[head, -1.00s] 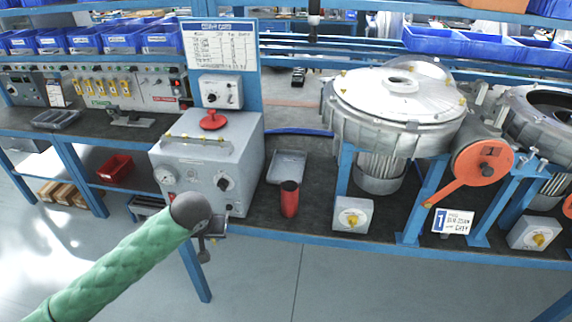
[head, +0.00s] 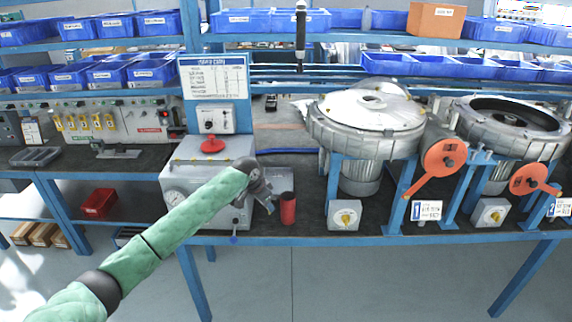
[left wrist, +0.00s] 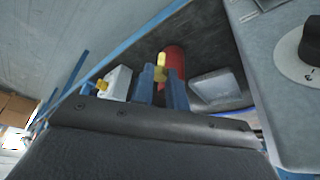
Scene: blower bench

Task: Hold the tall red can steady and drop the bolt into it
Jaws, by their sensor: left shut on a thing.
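The tall red can (head: 288,208) stands upright on the dark bench top near its front edge, just right of the grey gauge box. Its red side also shows in the left wrist view (left wrist: 173,58), beyond my fingertips. My left gripper (head: 268,203) is just left of the can in the head view. In the left wrist view its blue fingers (left wrist: 163,92) are shut on a small yellow bolt (left wrist: 160,68), which overlaps the can in the picture. Whether the bolt is over the can's mouth I cannot tell. My right gripper is in neither view.
The grey gauge box (head: 178,190) stands close left of the can. A grey tray (left wrist: 213,86) lies beside the can. A switch box with a yellow knob (head: 344,215) and a large blower (head: 367,125) are to the right. The blue bench edge (head: 400,238) runs along the front.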

